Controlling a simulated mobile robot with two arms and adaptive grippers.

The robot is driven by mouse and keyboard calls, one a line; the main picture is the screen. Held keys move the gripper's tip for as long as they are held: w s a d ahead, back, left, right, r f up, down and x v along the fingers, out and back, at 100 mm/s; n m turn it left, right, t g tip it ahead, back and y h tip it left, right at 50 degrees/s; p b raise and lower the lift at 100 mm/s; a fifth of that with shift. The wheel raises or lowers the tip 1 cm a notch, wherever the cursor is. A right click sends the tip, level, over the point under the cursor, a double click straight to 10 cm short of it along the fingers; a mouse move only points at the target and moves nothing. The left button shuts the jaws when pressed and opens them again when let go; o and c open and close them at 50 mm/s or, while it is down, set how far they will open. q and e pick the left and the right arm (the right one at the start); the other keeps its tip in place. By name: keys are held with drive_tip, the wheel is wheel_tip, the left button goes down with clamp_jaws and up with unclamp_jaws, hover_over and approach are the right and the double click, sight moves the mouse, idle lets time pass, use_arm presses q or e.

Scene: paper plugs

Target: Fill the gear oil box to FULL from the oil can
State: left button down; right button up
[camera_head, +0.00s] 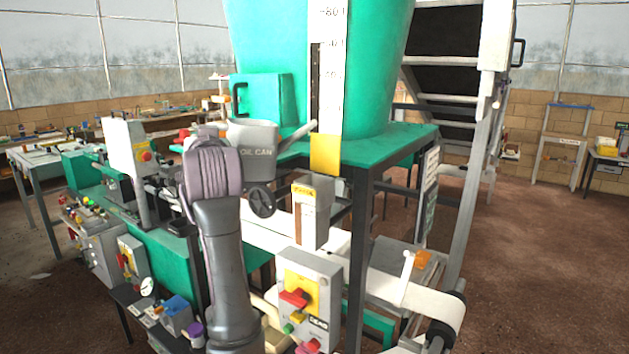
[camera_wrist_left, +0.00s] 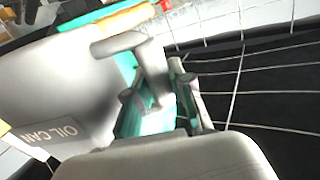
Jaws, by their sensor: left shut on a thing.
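The grey oil can (camera_head: 256,166), labelled OIL CAN, is held up at about the middle of the head view, close to upright. Its spout (camera_head: 298,133) points right and slightly up. The grey gear oil box (camera_head: 309,228), with a yellow label on top, stands below and to the right of the can, apart from it. Its oil level cannot be read. My left gripper (camera_wrist_left: 165,88) is shut on the can, which also fills the left of the wrist view (camera_wrist_left: 50,95). In the head view my own wrist mostly hides the fingers. My right gripper is not in view.
A large green vat (camera_head: 377,70) with a white scale stands on a green stand (camera_head: 395,142) behind the can. A control box (camera_head: 318,268) with a red switch is in front of the oil box. A white paper web (camera_head: 385,284) runs to a roller (camera_head: 452,306). Open floor lies right.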

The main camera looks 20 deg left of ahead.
use_arm(q)
wheel_tip(320, 180, down, 2)
drive_tip(key=shift+f+n, duration=0.2)
drive_tip(key=shift+n, duration=0.5)
drive_tip(key=shift+s, duration=0.1)
wheel_tip(320, 180, up, 4)
drive_tip(key=p, duration=0.4)
drive_tip(key=shift+r, duration=0.1)
